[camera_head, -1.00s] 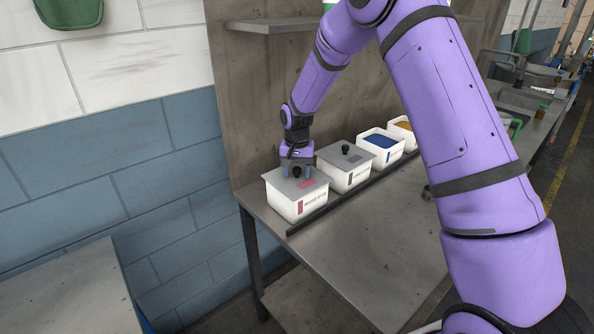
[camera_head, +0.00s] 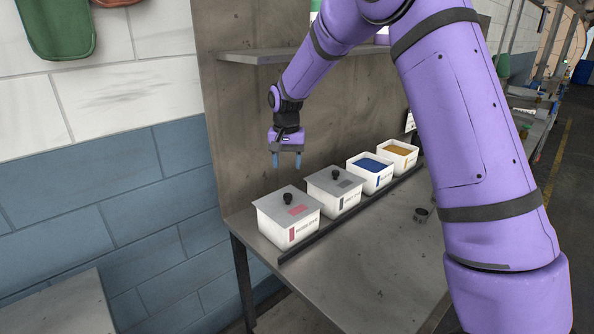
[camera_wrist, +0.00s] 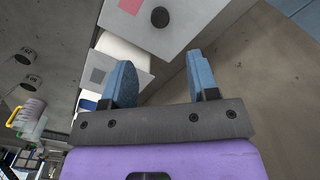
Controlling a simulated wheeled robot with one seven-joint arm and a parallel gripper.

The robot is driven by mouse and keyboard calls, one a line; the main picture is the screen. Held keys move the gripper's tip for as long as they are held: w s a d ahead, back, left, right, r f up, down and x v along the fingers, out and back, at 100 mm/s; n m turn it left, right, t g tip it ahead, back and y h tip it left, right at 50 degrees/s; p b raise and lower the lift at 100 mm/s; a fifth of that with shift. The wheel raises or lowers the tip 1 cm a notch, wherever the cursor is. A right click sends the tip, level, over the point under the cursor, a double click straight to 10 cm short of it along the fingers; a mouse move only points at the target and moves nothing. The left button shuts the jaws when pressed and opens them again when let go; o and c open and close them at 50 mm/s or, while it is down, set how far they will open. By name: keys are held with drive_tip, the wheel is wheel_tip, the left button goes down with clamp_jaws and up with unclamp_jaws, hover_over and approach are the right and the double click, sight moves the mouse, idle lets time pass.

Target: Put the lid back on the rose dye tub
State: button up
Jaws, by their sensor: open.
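The rose dye tub (camera_head: 291,233) is a white tub at the near left end of the row, with a rose label. Its grey lid (camera_head: 276,206) lies flat on top, with a black knob and a rose patch; the lid also shows in the wrist view (camera_wrist: 185,14). The lid appears to cover the tub's whole top. My gripper (camera_head: 287,162) is open and empty, above and apart from the lid, fingers pointing down. In the wrist view its two blue fingers (camera_wrist: 163,82) are spread with nothing between them.
Beside it stand a second lidded tub (camera_head: 349,201), an open tub of blue dye (camera_head: 383,181) and an open tub of ochre dye (camera_head: 411,163). A dark rail (camera_head: 330,226) runs along their front. A shelf (camera_head: 262,56) is above. The front bench surface (camera_head: 365,255) is mostly clear.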

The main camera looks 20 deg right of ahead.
drive_tip(key=s+d+r+n+t, duration=0.2)
drive_tip(key=s+d+r+t, duration=0.15)
drive_tip(key=s+r, duration=1.45)
drive_tip(key=s+d+n+t, duration=0.1)
drive_tip(key=s+d+n, duration=0.1)
drive_tip(key=s, duration=2.1)
drive_tip(key=shift+d+n+t, duration=0.3)
drive_tip(key=shift+d+t, duration=0.05)
drive_tip(key=shift+d, duration=0.35)
